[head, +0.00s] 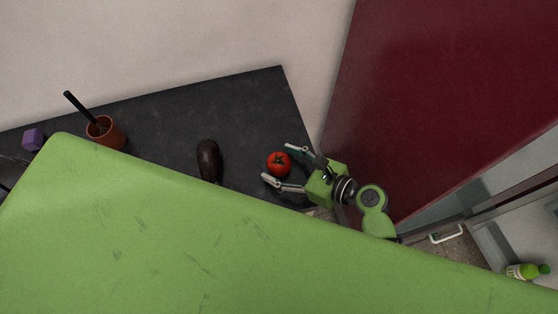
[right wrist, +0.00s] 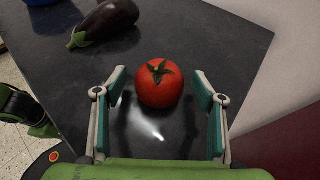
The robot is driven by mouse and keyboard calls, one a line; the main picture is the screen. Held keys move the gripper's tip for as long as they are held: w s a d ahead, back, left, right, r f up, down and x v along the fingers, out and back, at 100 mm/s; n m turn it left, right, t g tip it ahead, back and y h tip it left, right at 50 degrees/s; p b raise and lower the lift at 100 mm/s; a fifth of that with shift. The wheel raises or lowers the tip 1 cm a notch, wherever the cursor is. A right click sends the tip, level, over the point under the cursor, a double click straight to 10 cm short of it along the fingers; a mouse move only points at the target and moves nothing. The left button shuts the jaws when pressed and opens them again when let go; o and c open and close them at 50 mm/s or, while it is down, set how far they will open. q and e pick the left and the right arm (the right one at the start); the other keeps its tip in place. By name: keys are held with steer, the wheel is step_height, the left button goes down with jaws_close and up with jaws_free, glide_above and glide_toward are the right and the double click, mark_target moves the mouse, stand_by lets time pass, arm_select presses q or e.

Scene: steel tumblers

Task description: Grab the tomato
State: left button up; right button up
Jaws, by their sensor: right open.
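The red tomato (head: 279,163) with a green stem lies on the dark counter (head: 160,135), near its right end. It also shows in the right wrist view (right wrist: 160,88), ahead of and roughly between the fingertips. My right gripper (head: 276,165) is open, with one finger on either side of the tomato in the head view. In the right wrist view the open fingers (right wrist: 161,84) are apart from the tomato, with bare counter on both sides of it. My left gripper is not clearly in view.
A dark eggplant (head: 208,160) lies left of the tomato and also shows in the right wrist view (right wrist: 104,22). A brown cup (head: 106,133) with a black-handled utensil and a purple block (head: 33,139) stand farther left. A dark red panel (head: 430,90) rises right of the counter.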

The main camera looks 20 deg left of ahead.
steer(key=shift+w+a+f, duration=0.15)
steer(key=shift+a+f, duration=0.1)
steer(key=shift+a, duration=0.3)
steer(key=c, duration=1.3)
steer(key=shift+o, duration=0.2)
steer(key=shift+r, duration=0.15)
